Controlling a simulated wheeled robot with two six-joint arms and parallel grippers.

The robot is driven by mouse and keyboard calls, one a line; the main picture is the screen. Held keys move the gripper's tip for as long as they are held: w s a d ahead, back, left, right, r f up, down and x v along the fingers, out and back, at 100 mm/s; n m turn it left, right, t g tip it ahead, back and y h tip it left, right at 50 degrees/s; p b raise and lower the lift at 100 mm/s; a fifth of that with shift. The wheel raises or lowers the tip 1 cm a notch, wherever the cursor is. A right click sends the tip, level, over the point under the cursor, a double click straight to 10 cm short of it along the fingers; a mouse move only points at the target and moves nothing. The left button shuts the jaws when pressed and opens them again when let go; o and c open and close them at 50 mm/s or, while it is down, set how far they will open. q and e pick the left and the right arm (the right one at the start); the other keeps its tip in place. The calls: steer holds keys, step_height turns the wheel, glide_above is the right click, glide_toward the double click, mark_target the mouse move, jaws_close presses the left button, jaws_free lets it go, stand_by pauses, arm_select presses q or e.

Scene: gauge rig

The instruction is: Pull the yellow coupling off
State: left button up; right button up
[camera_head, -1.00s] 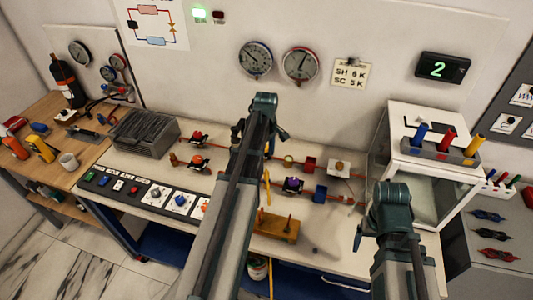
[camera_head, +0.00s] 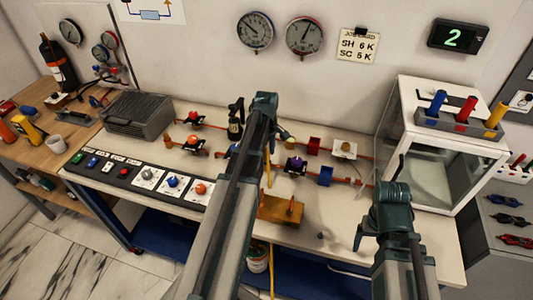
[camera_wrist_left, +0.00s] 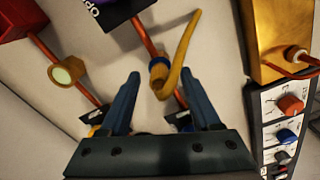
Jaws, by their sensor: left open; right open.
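The yellow coupling (camera_wrist_left: 67,72) is a brass-yellow collar with a pale face, on a copper pipe left of my left gripper in the left wrist view. In the head view it shows small (camera_head: 290,143), left of a red box. My left gripper (camera_wrist_left: 160,75) is open and apart from it. Between its fingers, in the picture, runs another pipe with a blue collar (camera_wrist_left: 159,66) and a bent yellow piece (camera_wrist_left: 183,52). In the head view my arm hides most of that gripper. My right gripper (camera_head: 385,205) is open and empty at the bench's right front, partly hidden.
A purple-knobbed unit (camera_head: 295,163), a red box (camera_head: 313,145) and a blue box (camera_head: 326,176) stand near the pipes. A control panel (camera_head: 135,184) fills the left front. A glass-fronted cabinet (camera_head: 445,150) stands at right.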

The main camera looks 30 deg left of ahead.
arm_select(q)
jaws_close()
stand_by(0.6)
